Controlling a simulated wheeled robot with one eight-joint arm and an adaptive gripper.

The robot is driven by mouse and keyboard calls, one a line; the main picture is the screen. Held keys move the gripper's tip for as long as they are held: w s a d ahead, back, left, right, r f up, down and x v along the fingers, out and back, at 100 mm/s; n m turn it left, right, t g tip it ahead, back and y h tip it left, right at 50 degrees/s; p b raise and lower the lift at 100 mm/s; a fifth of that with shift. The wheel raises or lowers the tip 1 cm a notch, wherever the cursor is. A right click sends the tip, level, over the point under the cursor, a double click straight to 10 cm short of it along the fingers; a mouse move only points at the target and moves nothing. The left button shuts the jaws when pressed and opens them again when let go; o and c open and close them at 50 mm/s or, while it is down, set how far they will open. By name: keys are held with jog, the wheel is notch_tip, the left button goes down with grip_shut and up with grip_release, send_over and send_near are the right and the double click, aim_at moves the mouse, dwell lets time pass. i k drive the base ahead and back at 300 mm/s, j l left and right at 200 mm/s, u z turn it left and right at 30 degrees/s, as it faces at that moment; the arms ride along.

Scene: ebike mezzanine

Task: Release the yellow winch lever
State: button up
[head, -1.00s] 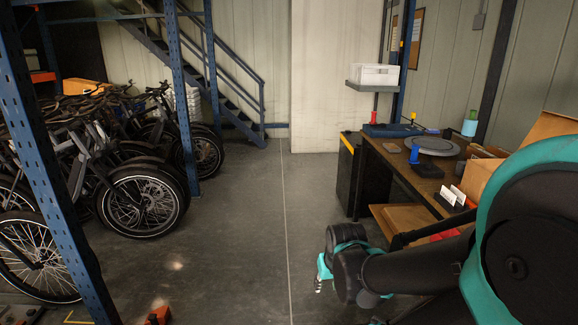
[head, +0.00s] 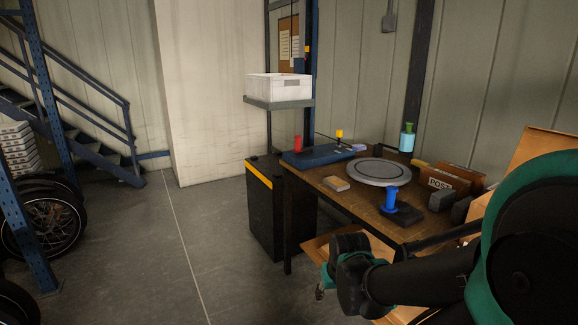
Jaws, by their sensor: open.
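The yellow winch lever (head: 339,134) stands upright toward the back of the wooden workbench (head: 325,190), at the blue winch base (head: 315,157). A red lever (head: 297,143) stands at the left end of the same base. A blue lever (head: 390,199) stands on a dark block nearer the front. My gripper (head: 320,288) is low in front of the bench, well apart from all the levers. Its fingers are small and partly hidden behind my wrist; it is open, and I see nothing held.
A round grey disc (head: 379,173) lies mid-bench, with a small tan block (head: 336,184) beside it. A white crate (head: 278,88) sits on a raised shelf behind. A black cabinet (head: 268,215) stands left of the bench.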

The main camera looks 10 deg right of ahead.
aim_at(338, 132)
jog(key=i+j+z, duration=0.75)
jog(key=j, duration=0.25)
